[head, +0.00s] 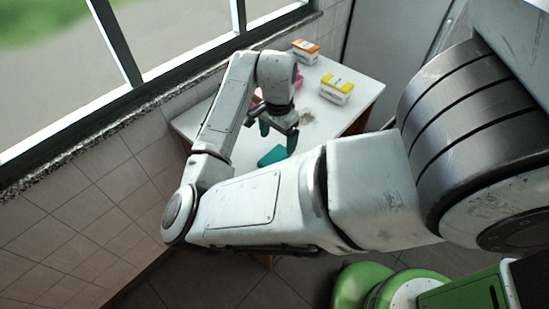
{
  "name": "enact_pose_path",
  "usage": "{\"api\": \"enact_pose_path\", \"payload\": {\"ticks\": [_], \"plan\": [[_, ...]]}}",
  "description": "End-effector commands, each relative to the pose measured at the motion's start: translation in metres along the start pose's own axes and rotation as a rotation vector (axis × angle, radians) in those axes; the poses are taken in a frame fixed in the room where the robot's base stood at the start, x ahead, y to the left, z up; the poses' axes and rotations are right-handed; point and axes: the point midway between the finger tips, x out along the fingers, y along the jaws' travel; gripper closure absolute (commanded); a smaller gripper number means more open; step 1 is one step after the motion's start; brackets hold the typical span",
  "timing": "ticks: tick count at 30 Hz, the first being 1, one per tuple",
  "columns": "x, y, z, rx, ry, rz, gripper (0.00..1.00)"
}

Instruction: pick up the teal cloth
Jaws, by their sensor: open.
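The teal cloth (272,156) lies on the white table, partly hidden behind my forearm. My gripper (279,138) points down over the table, just above and beside the cloth in the picture. Its teal-tipped fingers are open, with nothing visible between them. I cannot tell whether the fingertips touch the table or the cloth.
The white table (352,108) also holds a yellow-and-white box (336,88), an orange-and-white box (305,51) and a pink item (297,80) partly hidden by my wrist. A brownish smudge (308,118) marks the tabletop. A tiled wall with a window ledge borders the left.

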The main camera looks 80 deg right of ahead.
Motion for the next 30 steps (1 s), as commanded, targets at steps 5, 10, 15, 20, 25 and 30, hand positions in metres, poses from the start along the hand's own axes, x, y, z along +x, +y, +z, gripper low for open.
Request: {"api": "enact_pose_path", "payload": {"ticks": [5, 10, 15, 20, 25, 30], "plan": [[0.02, 0.0, 0.0, -0.003, 0.001, 0.0, 0.11], [0.03, -0.002, -0.002, -0.003, 0.001, -0.001, 0.11], [0.053, -0.004, -0.006, -0.003, -0.001, 0.001, 0.11], [0.071, -0.005, -0.006, -0.003, 0.001, -0.001, 0.11], [0.075, -0.005, -0.006, -0.002, 0.002, -0.002, 0.11], [0.075, -0.005, -0.006, -0.002, 0.002, -0.002, 0.16]]}}
